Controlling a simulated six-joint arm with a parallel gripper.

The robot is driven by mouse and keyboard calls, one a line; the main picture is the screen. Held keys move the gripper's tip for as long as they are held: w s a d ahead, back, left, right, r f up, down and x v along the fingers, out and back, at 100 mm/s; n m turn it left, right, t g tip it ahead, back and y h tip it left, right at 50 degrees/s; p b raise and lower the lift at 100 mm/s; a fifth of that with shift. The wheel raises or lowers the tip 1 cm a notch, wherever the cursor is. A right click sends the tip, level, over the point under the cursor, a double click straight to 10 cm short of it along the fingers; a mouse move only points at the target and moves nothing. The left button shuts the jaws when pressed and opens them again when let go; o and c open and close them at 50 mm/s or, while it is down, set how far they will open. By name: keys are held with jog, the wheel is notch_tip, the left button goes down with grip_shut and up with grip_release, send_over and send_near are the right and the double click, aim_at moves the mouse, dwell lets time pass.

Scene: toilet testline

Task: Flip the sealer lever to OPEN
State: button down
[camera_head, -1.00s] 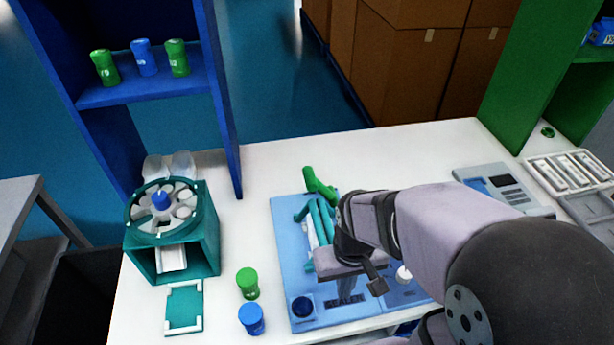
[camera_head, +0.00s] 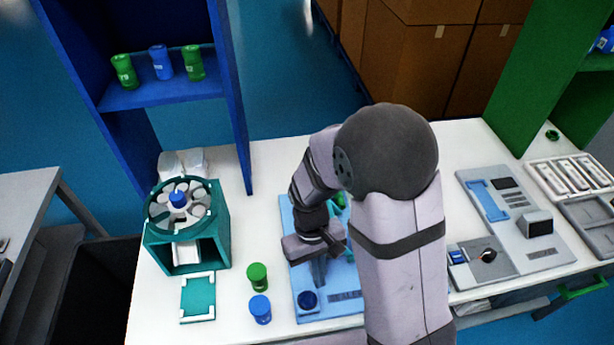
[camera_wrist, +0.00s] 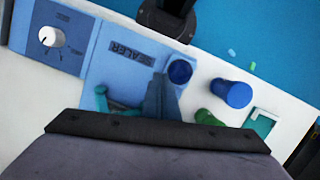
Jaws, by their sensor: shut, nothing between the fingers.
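The sealer is a light blue base (camera_head: 306,320) on the white table, marked SEALER in the wrist view (camera_wrist: 112,72). A dark blue round knob (camera_head: 308,300) sits at its near left corner, also in the wrist view (camera_wrist: 180,71). A bit of the green lever (camera_head: 341,200) shows behind my arm; the rest is hidden, so I cannot tell its position. Teal sealer parts (camera_wrist: 101,98) show in the wrist view. My gripper (camera_head: 319,280) is shut and empty above the sealer's left part. Its fingers (camera_wrist: 162,92) appear close to the knob; contact is unclear.
Green (camera_head: 257,277) and blue (camera_head: 260,309) bottles stand left of the sealer. A teal machine with a rotary top (camera_head: 180,222) and a teal tray (camera_head: 198,297) stand further left. A grey panel (camera_head: 510,215) lies right. My arm covers the sealer's right side.

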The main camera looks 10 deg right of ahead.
jog(key=w+a, duration=0.1)
jog(key=w, duration=0.2)
jog(key=w+a+n+p, duration=0.1)
jog(key=w, duration=0.3)
jog(key=w+a+n, duration=0.1)
jog(key=w+a, duration=0.1)
jog(key=w, duration=0.2)
jog(key=shift+f+t+h+p, duration=0.15)
jog(key=shift+t+h+p, duration=0.15)
jog(key=w+a+r+n+t, duration=0.1)
jog(key=w+a+r+n, duration=0.15)
jog(key=w, duration=0.55)
jog(key=w+d+r+n+h, duration=0.1)
jog(key=w+d+r+n, duration=0.1)
jog(key=w+r+n, duration=0.4)
notch_tip(320, 180, up, 3)
jog(key=n, duration=0.4)
jog(key=shift+n+t+h, duration=0.35)
jog(key=shift+t+h, duration=0.05)
jog(key=shift+w+f, duration=0.1)
jog(key=shift+w, duration=0.05)
jog(key=shift+d+f, duration=0.1)
